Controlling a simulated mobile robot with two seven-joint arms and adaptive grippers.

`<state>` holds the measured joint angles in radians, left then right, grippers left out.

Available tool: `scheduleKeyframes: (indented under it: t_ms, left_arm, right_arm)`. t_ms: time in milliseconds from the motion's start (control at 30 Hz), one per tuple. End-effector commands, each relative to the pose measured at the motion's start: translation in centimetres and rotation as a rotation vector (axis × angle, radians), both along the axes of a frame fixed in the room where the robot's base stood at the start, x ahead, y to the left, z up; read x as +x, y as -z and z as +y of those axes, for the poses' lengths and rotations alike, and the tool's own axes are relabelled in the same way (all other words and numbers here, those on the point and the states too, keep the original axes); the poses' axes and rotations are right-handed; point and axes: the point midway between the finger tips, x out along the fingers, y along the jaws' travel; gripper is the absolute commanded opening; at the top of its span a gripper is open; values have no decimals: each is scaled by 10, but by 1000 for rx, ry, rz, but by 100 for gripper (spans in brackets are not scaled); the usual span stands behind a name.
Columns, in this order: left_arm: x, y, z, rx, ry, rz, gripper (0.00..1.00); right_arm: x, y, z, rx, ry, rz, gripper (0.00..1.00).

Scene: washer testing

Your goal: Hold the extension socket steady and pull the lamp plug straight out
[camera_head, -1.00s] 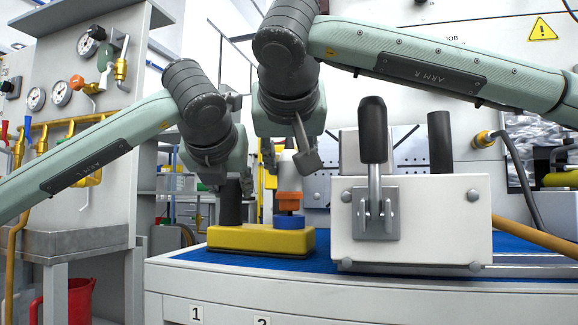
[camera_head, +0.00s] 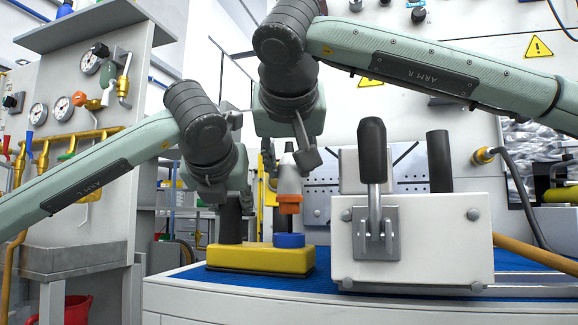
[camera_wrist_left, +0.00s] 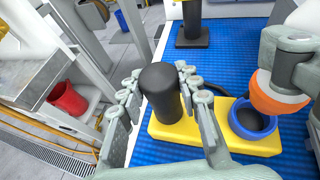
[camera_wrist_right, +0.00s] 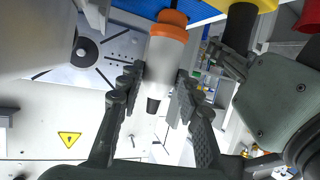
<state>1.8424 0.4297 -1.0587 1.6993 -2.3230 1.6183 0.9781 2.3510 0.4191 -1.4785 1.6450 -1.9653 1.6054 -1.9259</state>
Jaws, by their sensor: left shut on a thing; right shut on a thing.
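The extension socket is a yellow block (camera_head: 262,259) with a black upright handle (camera_head: 230,222) and a blue round socket ring (camera_head: 289,240). It sits on the blue mat. My left gripper (camera_head: 222,200) is shut on the handle, which stands between its fingers in the left wrist view (camera_wrist_left: 163,90). The lamp plug (camera_head: 289,182) has a whitish body and an orange collar. My right gripper (camera_head: 287,162) is shut on the whitish body. The plug hangs upright above the blue ring, with a clear gap between them. In the left wrist view the ring's opening (camera_wrist_left: 250,122) is empty.
A white box with a black lever (camera_head: 412,240) stands close on the right. A dark post stands on the mat behind the socket in the left wrist view (camera_wrist_left: 193,30). The worktable's front edge (camera_head: 230,300) is near the socket.

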Motion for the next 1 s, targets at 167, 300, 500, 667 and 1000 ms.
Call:
scheduleKeyframes:
  t_ms: [167,300,500,667,1000]
  left_arm:
    - [0,-2,0,-2,-1,-4,42]
    - [0,-1,0,-1,0,-2,57]
    - [0,-1,0,0,0,-1,57]
    - [-5,-3,0,-1,1,-2,57]
    - [-64,-28,5,0,2,-6,57]
  right_arm:
    - [0,-1,0,0,0,-1,2]
    - [0,-1,0,0,0,-1,2]
    - [0,0,0,1,0,-1,2]
    - [0,0,0,1,0,-1,2]
    - [0,0,0,1,0,-1,2]
